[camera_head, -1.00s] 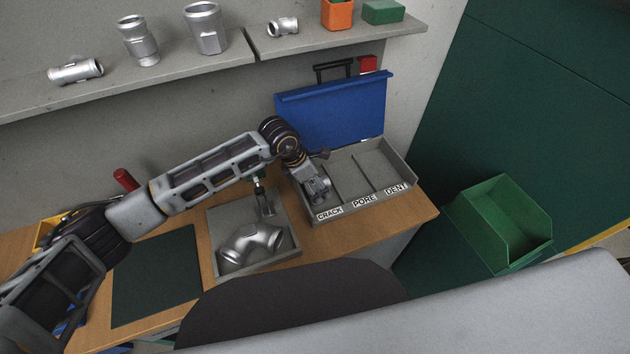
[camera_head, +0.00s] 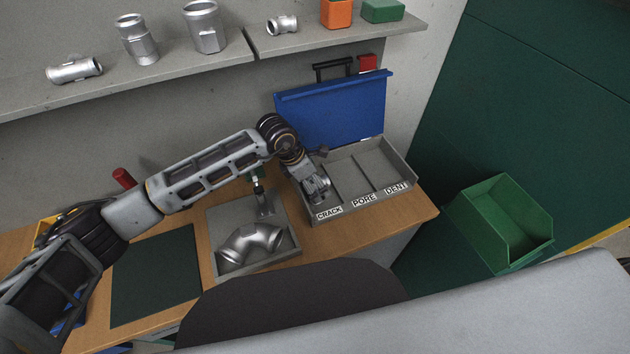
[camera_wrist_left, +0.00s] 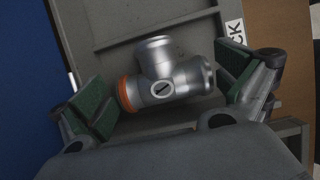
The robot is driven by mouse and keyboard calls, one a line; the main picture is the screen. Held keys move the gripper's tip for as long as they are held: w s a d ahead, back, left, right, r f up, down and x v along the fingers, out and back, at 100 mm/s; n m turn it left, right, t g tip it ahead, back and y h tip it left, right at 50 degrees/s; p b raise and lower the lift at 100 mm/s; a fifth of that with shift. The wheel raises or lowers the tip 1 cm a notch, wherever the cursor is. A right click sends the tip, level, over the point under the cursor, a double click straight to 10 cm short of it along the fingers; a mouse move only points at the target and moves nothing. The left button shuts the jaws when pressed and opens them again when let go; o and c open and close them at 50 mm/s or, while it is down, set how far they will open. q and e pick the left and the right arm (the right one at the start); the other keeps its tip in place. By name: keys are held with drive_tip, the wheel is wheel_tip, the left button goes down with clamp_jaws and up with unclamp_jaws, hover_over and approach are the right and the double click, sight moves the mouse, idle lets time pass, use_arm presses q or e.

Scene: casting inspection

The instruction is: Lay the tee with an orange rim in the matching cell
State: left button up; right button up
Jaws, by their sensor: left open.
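The tee (camera_wrist_left: 165,78) is a silver pipe fitting with an orange rim at one end and a dark mark on its body. In the left wrist view it lies on the grey floor of a cell of the case. My left gripper (camera_wrist_left: 168,85) is open, with a green-padded finger on either side of the tee and gaps showing. In the head view my left gripper (camera_head: 316,187) is at the CRACK cell of the sorting case (camera_head: 345,203), hiding the tee there. The PORE and DENT cells look empty. My right gripper is out of view.
A silver elbow (camera_head: 252,243) sits in a grey tray (camera_head: 233,270) left of the case. The blue lid (camera_head: 335,112) stands open behind. Several fittings stand on the shelf (camera_head: 130,85) above. A green bin (camera_head: 505,225) is at right.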

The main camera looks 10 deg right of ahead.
use_arm(q)
drive_tip(key=shift+v, duration=3.6)
drive_tip(key=shift+r, duration=0.2)
